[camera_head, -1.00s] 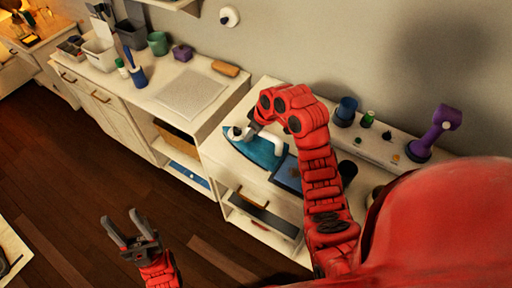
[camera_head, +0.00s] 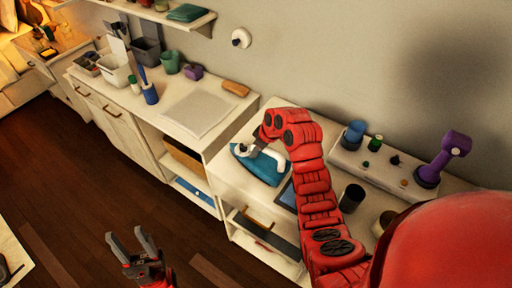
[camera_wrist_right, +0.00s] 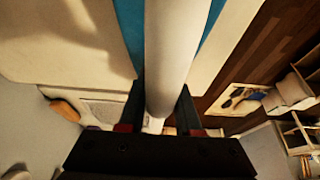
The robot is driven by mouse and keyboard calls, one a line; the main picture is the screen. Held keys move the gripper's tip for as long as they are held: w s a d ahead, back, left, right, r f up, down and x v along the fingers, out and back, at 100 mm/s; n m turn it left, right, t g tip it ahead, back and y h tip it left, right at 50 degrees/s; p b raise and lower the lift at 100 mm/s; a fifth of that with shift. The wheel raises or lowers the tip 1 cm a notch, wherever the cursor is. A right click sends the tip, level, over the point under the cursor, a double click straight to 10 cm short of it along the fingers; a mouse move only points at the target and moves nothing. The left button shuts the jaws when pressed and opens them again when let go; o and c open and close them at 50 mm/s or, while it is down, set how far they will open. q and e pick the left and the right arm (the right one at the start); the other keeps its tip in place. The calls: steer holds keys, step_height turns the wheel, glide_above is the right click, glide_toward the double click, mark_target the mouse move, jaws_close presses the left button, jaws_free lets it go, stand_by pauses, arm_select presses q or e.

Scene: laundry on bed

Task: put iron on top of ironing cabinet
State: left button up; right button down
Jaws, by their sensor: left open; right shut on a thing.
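The iron (camera_head: 262,168), blue with a white handle, is at the white cabinet top (camera_head: 229,178) in the middle of the head view. My right gripper (camera_head: 254,146) is shut on its white handle, partly hidden by my red arm. In the right wrist view the handle (camera_wrist_right: 178,50) runs between the fingers (camera_wrist_right: 160,112), with the blue body (camera_wrist_right: 130,25) behind it. Whether the iron touches the top or hangs just above it I cannot tell. My left gripper (camera_head: 133,247) is open and empty over the floor at lower left.
Left of the iron, a counter holds a pale mat (camera_head: 200,112), a brown block (camera_head: 235,88), a blue bottle (camera_head: 150,94) and bins. Behind my right arm stand a dark blue cup (camera_head: 354,134), a black cup (camera_head: 352,198) and a purple device (camera_head: 444,158). The dark floor (camera_head: 100,190) is clear.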

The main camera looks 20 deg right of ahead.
steer(key=shift+w, duration=0.1)
steer(key=c, duration=0.6)
jaws_free()
